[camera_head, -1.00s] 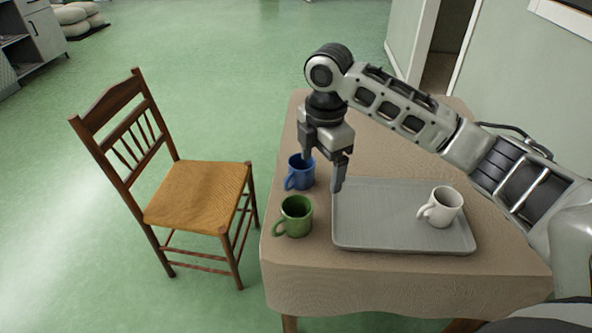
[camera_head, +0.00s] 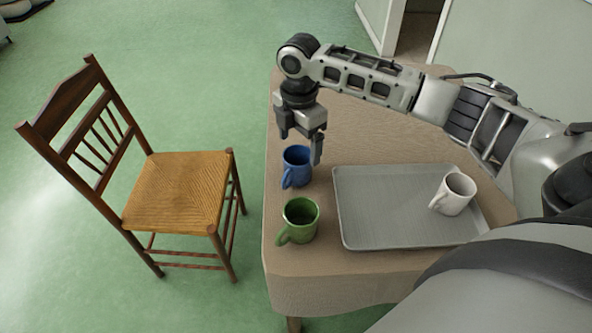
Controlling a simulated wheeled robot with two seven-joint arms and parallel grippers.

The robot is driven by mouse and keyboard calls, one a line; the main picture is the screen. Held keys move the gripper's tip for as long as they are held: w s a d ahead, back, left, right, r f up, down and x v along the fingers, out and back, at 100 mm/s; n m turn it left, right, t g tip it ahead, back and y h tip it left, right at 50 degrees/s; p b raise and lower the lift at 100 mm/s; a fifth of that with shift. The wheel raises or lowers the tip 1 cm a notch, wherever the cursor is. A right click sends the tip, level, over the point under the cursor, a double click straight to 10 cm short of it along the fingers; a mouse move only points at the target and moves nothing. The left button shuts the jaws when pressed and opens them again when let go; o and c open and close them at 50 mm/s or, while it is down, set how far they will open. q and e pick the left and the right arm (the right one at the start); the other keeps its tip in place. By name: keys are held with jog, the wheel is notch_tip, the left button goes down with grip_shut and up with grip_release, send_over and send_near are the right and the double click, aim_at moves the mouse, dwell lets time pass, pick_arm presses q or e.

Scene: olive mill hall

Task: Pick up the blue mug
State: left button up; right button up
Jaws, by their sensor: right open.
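The blue mug (camera_head: 296,168) stands upright on the cloth-covered table, left of the tray, with its handle toward the lower left. My right gripper (camera_head: 299,150) is open, pointing down above and around the top of the mug. One finger shows just right of the mug, the other at its upper left. I cannot tell whether either finger touches it. The gripper hides part of the space behind the mug's rim. My left gripper is not in view.
A green mug (camera_head: 299,221) stands just in front of the blue one. A grey tray (camera_head: 385,222) to the right holds a white mug (camera_head: 455,194). A wooden chair (camera_head: 178,192) stands left of the table. The table's (camera_head: 385,140) back part is clear.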

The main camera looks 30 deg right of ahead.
aim_at(296, 157)
jog(key=shift+w+a+f, duration=0.1)
jog(key=shift+w+f, duration=0.1)
jog(key=shift+f, duration=1.2)
jog(key=shift+w+a+f, duration=0.1)
jog(key=shift+w+f, duration=0.1)
jog(key=shift+f, duration=1.15)
jog(key=shift+c, duration=0.4)
jog(key=c, duration=1.1)
jog(key=shift+r, duration=0.1)
